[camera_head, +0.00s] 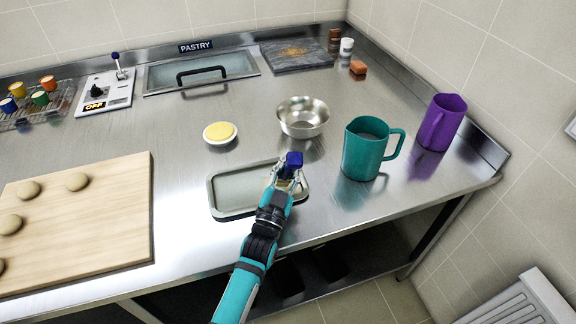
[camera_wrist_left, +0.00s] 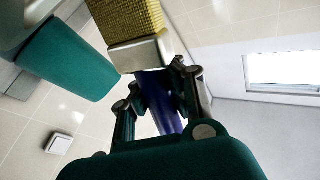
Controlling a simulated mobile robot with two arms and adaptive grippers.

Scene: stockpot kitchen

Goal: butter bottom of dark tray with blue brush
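The shallow tray (camera_head: 222,206), grey inside with a dark rim, lies near the counter's front edge in the head view. My left gripper (camera_head: 286,182) is over its right end and is shut on the blue brush (camera_head: 293,160). In the left wrist view, the brush shows tan bristles (camera_wrist_left: 125,20), a metal collar (camera_wrist_left: 140,53) and a blue handle (camera_wrist_left: 166,112) between the fingers. I cannot tell whether the brush touches the tray. Yellow butter (camera_head: 219,131) sits in a small white dish behind the tray. My right gripper is not in view.
A steel bowl (camera_head: 302,118) stands behind the tray. A teal pitcher (camera_head: 362,150) stands close on the right, with a purple pitcher (camera_head: 441,122) beyond it. A wooden board (camera_head: 110,215) with several dough rounds lies left. The counter between board and tray is clear.

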